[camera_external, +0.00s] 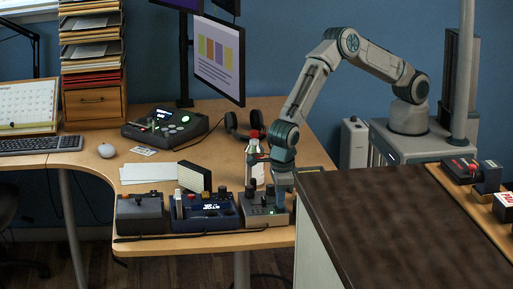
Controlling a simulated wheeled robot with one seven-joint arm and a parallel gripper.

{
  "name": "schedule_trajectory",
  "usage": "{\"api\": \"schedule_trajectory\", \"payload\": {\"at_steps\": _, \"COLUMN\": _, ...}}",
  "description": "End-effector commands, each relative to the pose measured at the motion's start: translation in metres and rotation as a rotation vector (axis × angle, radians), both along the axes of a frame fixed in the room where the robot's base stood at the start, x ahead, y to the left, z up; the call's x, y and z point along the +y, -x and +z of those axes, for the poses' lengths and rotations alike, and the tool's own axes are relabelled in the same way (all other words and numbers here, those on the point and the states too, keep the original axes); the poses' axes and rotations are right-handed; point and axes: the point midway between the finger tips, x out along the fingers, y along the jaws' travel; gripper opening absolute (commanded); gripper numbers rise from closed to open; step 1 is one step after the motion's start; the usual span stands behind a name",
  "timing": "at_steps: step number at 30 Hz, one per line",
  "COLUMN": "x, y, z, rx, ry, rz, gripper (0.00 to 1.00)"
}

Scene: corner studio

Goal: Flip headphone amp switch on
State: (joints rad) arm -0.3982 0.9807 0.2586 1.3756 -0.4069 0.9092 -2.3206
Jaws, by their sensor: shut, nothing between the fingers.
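A small grey box with dark knobs (257,217) stands at the right end of a row of devices on the desk's front edge. It looks like the headphone amp, but its label is too small to read. Small light spots show on its front; its switch and the switch's position cannot be made out. My gripper (281,203) points down over the right side of this box, with its fingers shut and empty. The tips are at or just above the box; contact cannot be told. My gripper hides part of the box's right side.
A blue device with a lit display (211,216) and a grey box (139,219) stand to the left. A red-topped bottle-like object (253,146) and headphones (232,124) stand behind. A dark-topped counter (400,225) is close on the right.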

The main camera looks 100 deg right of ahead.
Motion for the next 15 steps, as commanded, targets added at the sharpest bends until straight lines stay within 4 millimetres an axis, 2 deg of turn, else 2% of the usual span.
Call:
{"api": "schedule_trajectory", "payload": {"at_steps": 5, "x": -0.001, "y": 0.0, "z": 0.012, "rx": -0.001, "ry": 0.0, "rz": 0.0, "gripper": 0.0}}
{"api": "schedule_trajectory", "payload": {"at_steps": 15, "x": -0.009, "y": -0.001, "z": 0.075, "rx": -0.004, "ry": -0.003, "rz": -0.001, "gripper": 0.0}}
